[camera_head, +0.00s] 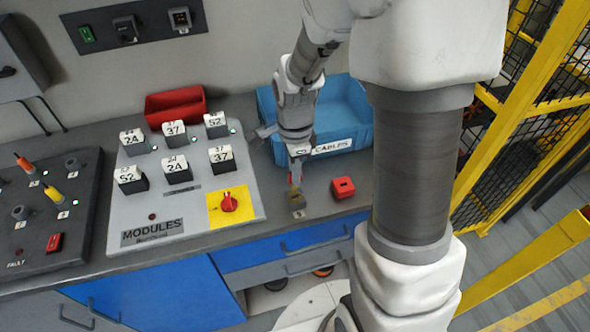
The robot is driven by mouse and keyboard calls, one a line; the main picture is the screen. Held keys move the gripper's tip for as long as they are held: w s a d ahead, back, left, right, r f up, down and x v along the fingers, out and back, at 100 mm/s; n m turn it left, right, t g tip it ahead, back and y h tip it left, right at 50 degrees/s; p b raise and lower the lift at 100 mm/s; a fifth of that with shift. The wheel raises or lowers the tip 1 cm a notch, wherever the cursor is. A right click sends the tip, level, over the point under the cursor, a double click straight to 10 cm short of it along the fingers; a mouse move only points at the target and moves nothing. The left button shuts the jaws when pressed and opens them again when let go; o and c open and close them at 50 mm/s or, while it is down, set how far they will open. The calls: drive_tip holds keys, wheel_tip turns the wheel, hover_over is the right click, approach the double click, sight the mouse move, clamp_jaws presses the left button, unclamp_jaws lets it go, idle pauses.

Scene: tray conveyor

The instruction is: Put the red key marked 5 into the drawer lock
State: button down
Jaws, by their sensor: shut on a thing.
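My gripper (297,180) points down over the grey counter, in front of the blue bin. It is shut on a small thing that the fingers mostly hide. A small grey-brown block (297,201) shows right at the fingertips, with a bit of orange just above it. I cannot tell whether the block is held or stands on the counter. A small red block (343,187) with a dark mark on top lies to the right of my gripper. I cannot read a 5 on either piece. Blue drawers (245,257) are under the counter. I cannot make out a drawer lock.
A blue bin labelled CABLES (350,132) stands behind my gripper, with a red bin (174,104) to its left. A MODULES panel (190,206) with several numbered blocks and a red knob is on the left. A yellow fence (497,148) stands on the right.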

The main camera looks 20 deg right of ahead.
drive_tip(key=shift+f+b, duration=0.45)
drive_tip(key=shift+f, duration=0.45)
drive_tip(key=shift+f+b, duration=1.5)
drive_tip(key=shift+f, duration=0.3)
idle(0.7)
drive_tip(key=c, duration=0.8)
unclamp_jaws()
drive_tip(key=shift+c, duration=0.2)
wheel_tip(320, 180, up, 18)
drive_tip(key=p, duration=0.2)
drive_tip(key=shift+f, duration=0.2)
